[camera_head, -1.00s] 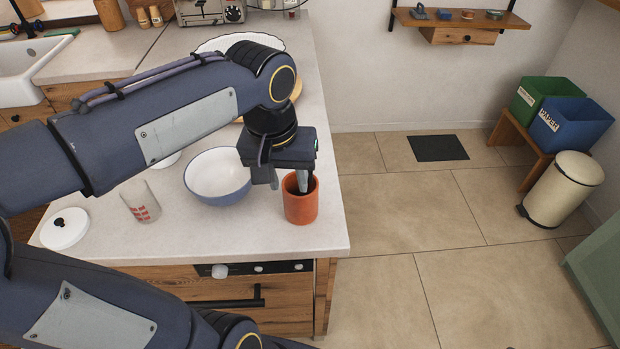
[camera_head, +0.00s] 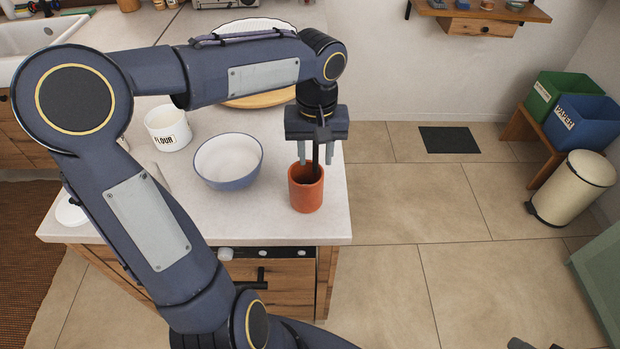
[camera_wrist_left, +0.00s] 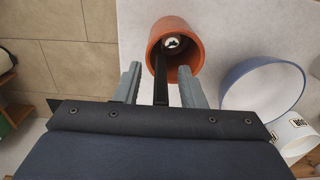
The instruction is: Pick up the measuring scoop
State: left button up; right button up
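The measuring scoop shows as a dark upright handle (camera_head: 317,156) standing in a terracotta pot (camera_head: 305,193) near the counter's front right corner. In the left wrist view the black handle (camera_wrist_left: 160,88) runs into the pot (camera_wrist_left: 184,68), where a small shiny round part shows. The rest of the scoop is hidden by the pot. My left gripper (camera_head: 316,163) is just above the pot, pointing down. In the left wrist view its fingers (camera_wrist_left: 160,70) stand open on either side of the handle, with gaps to both. A dark piece at the bottom right edge may be my right gripper (camera_head: 528,344).
A white and blue bowl (camera_head: 228,163) stands left of the pot, with a flour canister (camera_head: 167,129) beyond it. A round wooden board (camera_head: 258,100) lies behind. The counter edge is close to the pot's right; open floor lies beyond.

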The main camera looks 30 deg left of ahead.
pick_arm(q)
jog(key=shift+f, duration=0.1)
jog(key=shift+c, duration=0.3)
grip_shut()
